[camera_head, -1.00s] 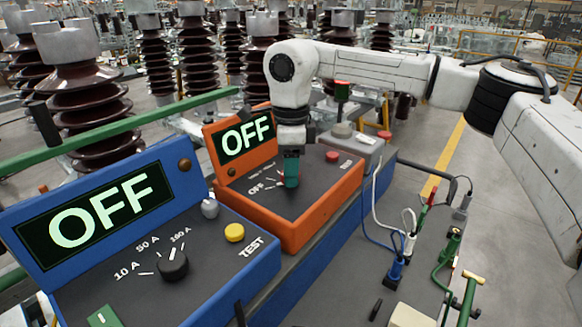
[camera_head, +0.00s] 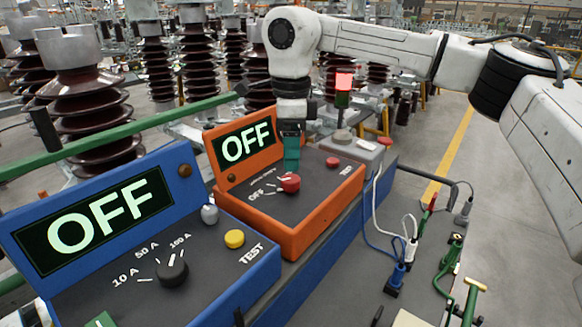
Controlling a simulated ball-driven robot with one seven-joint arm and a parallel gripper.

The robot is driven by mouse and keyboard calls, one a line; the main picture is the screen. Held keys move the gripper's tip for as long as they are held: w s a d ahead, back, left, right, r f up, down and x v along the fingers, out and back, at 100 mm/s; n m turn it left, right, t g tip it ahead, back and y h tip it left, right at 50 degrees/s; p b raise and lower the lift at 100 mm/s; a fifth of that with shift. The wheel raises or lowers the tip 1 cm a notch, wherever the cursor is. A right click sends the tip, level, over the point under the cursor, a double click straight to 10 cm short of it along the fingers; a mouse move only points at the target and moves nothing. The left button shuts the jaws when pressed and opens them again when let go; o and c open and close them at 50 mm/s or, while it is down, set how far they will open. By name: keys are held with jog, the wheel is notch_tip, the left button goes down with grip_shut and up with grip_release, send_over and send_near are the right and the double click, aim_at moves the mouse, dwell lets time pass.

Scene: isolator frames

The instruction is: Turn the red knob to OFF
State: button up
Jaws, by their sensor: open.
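The red knob (camera_head: 289,183) sits on the dark top panel of the orange box (camera_head: 307,233), beside several white tick marks and a printed OFF label at its left. The orange box's screen (camera_head: 245,144) reads OFF in white letters. My gripper (camera_head: 291,166) points down just above and behind the red knob, with teal fingers. It is open, and a small gap seems to lie between fingers and knob. The exact direction of the knob's pointer is too small to tell.
A blue box (camera_head: 215,279) with a black knob (camera_head: 172,271), a yellow button (camera_head: 234,239) and its own OFF screen stands at the front left. A red button (camera_head: 332,162) is right of my gripper. A lamp (camera_head: 343,83) glows red behind. Cables lie at the right.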

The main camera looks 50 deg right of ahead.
aim_at(291, 178)
jog(key=shift+r, duration=2.45)
